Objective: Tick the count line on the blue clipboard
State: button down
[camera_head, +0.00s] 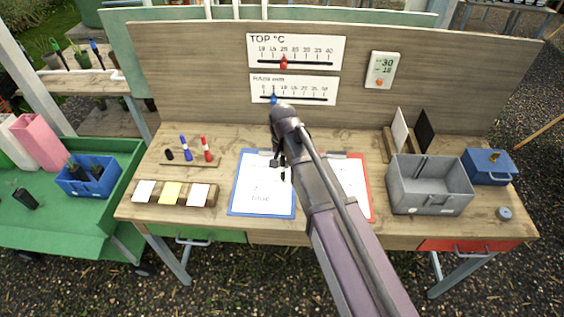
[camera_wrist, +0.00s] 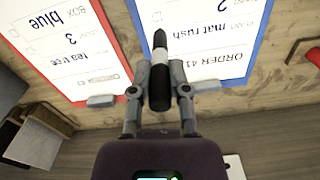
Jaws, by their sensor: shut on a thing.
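The blue clipboard (camera_head: 234,200) lies on the wooden bench, left of the red clipboard (camera_head: 370,205). In the head view my gripper (camera_head: 282,165) covers part of the sheet. I cannot tell whether the tip touches.
Blue (camera_head: 185,148) and red (camera_head: 206,149) markers stand in a holder at the left, beside a small black piece (camera_head: 169,155). Note pads (camera_head: 171,193) lie in front. A grey bin (camera_head: 430,200) and blue box (camera_head: 489,166) stand right. A board with sliders rises behind.

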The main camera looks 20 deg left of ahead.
aim_at(284, 174)
jog(key=shift+f, duration=0.2)
jog(key=shift+f+b, duration=1.75)
jog(key=shift+b, duration=0.1)
jog(key=shift+f+b, duration=0.6)
jog(key=shift+b, duration=0.05)
dwell(0.8)
jog(key=shift+s+d, duration=0.2)
jog(key=shift+d, duration=0.1)
dwell(0.8)
jog(key=shift+w+d, duration=0.15)
jog(key=shift+w, duration=0.45)
dwell(0.8)
jog(key=shift+r, duration=0.1)
jog(key=shift+r+p, duration=1.4)
jog(key=shift+p, duration=0.1)
dwell(0.4)
